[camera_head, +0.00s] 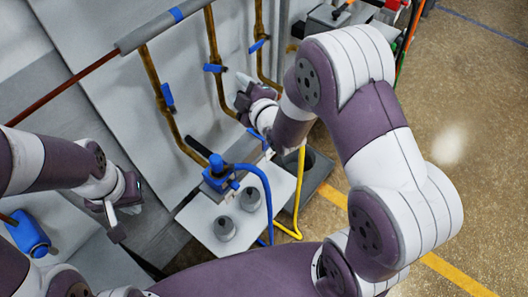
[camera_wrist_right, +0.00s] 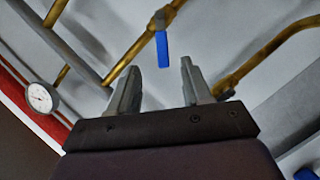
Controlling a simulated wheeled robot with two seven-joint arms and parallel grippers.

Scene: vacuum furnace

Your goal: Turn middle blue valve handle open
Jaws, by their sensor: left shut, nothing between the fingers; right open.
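Three brass pipes with blue valve handles run down the grey panel in the head view. The middle blue valve handle (camera_head: 215,68) sticks out sideways from the middle brass pipe (camera_head: 211,35). My right gripper (camera_head: 242,91) is open and empty, just right of and below that handle, apart from it. In the right wrist view a blue handle (camera_wrist_right: 162,48) hangs beyond the open fingers (camera_wrist_right: 160,82), between them; I cannot tell for certain that it is the middle one. My left gripper (camera_head: 112,220) is shut and empty at the lower left, away from the valves.
The left blue handle (camera_head: 168,95) and right blue handle (camera_head: 257,46) flank the middle one. A blue-topped device (camera_head: 217,175) with a blue hose stands below on a light plate. A pressure gauge (camera_wrist_right: 41,97) shows at the left of the wrist view.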

